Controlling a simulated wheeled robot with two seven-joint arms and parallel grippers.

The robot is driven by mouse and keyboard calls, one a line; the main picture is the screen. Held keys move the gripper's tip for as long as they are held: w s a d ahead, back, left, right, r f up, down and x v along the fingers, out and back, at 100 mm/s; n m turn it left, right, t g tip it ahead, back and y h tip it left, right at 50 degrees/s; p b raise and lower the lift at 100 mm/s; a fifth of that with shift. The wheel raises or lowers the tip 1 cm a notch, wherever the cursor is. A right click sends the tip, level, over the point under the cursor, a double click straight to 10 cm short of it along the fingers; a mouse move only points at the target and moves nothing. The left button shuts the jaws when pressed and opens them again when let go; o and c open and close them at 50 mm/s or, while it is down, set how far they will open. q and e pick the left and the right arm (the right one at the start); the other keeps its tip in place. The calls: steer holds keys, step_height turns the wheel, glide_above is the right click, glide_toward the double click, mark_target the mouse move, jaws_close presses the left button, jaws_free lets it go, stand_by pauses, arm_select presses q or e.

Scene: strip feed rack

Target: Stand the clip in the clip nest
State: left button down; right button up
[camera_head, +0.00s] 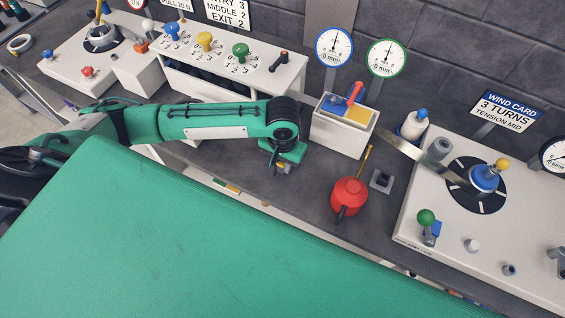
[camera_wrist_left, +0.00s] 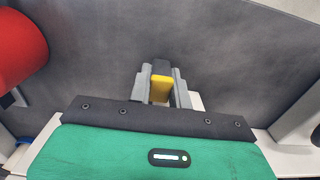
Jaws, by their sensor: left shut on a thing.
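My left gripper (camera_head: 283,170) is over the dark bench, left of the red oil can. In the left wrist view, its two grey fingers (camera_wrist_left: 161,92) are shut on the clip (camera_wrist_left: 160,89), a small block with a yellow face and a dark top. In the head view the clip is mostly hidden by the gripper. A small grey block with a dark square opening (camera_head: 381,181), which looks like the clip nest, sits on the bench right of the can, apart from the gripper. My right gripper is not in view.
The red oil can (camera_head: 348,196) with its thin yellow spout stands between the gripper and the grey block. A white box (camera_head: 340,137) with blue and yellow compartments stands behind. A white bottle (camera_head: 414,125) and a white winding station (camera_head: 455,218) are at right.

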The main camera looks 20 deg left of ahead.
arm_select(q)
steer(key=shift+f, duration=0.45)
steer(key=shift+f, duration=0.1)
steer(key=c, duration=1.3)
jaws_free()
